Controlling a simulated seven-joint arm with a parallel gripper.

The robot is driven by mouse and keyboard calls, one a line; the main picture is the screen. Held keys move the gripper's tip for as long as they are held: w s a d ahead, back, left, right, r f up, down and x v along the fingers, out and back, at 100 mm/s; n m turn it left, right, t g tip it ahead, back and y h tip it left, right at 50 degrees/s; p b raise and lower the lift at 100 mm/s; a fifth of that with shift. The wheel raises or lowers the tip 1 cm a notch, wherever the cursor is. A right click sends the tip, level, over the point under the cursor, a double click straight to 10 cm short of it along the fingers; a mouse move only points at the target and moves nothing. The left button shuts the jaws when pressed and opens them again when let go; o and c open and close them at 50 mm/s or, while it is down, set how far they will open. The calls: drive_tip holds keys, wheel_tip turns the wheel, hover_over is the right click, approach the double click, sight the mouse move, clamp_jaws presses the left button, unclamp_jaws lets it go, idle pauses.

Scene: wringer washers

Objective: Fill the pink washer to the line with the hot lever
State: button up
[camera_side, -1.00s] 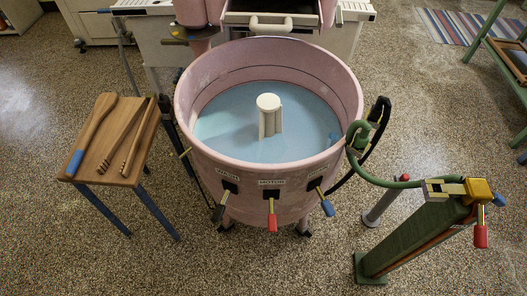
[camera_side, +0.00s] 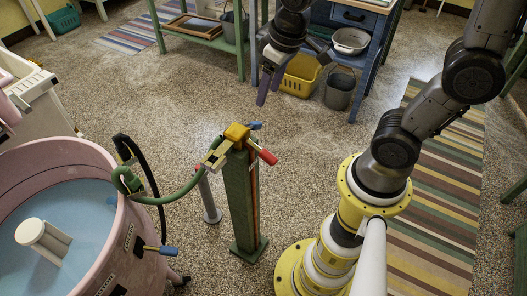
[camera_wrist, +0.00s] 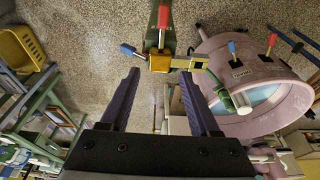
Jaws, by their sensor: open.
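The pink washer (camera_side: 103,262) is cut off at the left of the side view; pale blue water (camera_side: 85,205) surrounds its white agitator (camera_side: 43,240). A yellow tap (camera_side: 237,132) tops a green post, with a red-handled lever (camera_side: 267,157) and a blue-handled lever (camera_side: 255,125). A green hose (camera_side: 170,199) runs from the tap to the washer rim. My gripper (camera_side: 293,78) is open and empty, above and behind the tap. In the wrist view, the tap (camera_wrist: 160,62) and red lever (camera_wrist: 163,15) show beyond my open fingers (camera_wrist: 160,73). No lever is touched.
A grey pipe stub (camera_side: 209,195) stands beside the post. A blue bench (camera_side: 350,50) with a yellow basket (camera_side: 301,80) and a grey bucket (camera_side: 339,88) is behind. A striped rug (camera_side: 430,220) lies at right.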

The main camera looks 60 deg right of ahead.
sight(265, 152)
drive_tip(key=f+g, duration=0.1)
drive_tip(key=f, duration=0.6)
drive_tip(key=f+g, duration=0.1)
drive_tip(key=f, duration=1.3)
drive_tip(key=shift+w+a+f+g, duration=0.2)
drive_tip(key=shift+w+f+g, duration=0.15)
drive_tip(key=shift+f+g, duration=0.05)
clamp_jaws()
idle(0.4)
